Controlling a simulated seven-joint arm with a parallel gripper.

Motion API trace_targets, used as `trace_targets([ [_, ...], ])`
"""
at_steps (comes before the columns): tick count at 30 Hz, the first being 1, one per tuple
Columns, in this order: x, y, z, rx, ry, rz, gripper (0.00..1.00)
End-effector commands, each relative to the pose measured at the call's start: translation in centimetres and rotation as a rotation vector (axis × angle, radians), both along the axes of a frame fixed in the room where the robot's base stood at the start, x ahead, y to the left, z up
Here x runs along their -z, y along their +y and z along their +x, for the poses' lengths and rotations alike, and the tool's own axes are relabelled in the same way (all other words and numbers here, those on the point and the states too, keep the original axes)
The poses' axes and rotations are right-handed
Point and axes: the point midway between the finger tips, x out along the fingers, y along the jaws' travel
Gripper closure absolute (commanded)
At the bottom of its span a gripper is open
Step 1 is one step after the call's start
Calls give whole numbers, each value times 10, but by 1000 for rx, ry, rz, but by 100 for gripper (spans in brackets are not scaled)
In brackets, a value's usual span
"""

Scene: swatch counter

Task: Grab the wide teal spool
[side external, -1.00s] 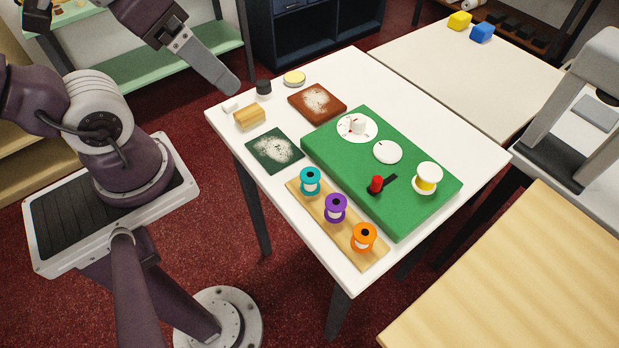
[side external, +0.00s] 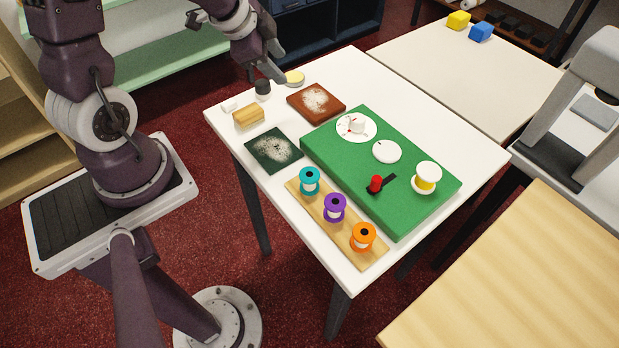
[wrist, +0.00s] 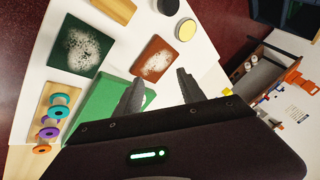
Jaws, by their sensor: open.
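The teal spool (side external: 309,181) stands upright at the far end of a wooden strip (side external: 326,216), beside a purple spool (side external: 334,207) and an orange spool (side external: 362,236). It also shows in the wrist view at the left (wrist: 59,106). My gripper (wrist: 158,90) is open and empty, its two dark fingers apart over the table. In the side view my gripper (side external: 277,66) is above the table's back left part, behind the dark jar, well apart from the teal spool.
A green board (side external: 330,150) with white discs, a red knob (side external: 375,184) and a yellow-and-white spool (side external: 427,177) lies right of the strip. Green (side external: 273,148) and brown (side external: 315,101) squares, a wooden block (side external: 248,117) and a dark jar (side external: 262,88) lie farther back.

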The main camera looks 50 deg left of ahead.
Motion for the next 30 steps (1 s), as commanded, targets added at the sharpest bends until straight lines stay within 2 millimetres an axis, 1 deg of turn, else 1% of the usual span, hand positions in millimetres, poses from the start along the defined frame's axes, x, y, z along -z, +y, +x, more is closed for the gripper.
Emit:
trace_targets([
  [1,36,-7,-2,97,32,-75,53],
  [2,54,-15,-5,165,35,-134,53],
  [3,75,-30,-12,250,33,-228,53],
  [5,96,-58,-29,357,9,-406,53],
  [6,101,-76,-41,412,-19,-528,53],
  [9,99,-110,-67,500,-98,-762,53],
  [12,89,-130,-86,549,-195,-927,53],
  [15,102,-136,-92,628,-229,-853,53],
  [17,106,-140,-93,649,-238,-837,53],
  [20,111,-151,-89,659,-239,-831,53],
  [23,115,-164,-83,659,-237,-831,53],
  [27,123,-188,-71,661,-237,-830,53],
  [30,128,-197,-66,657,-236,-828,53],
])
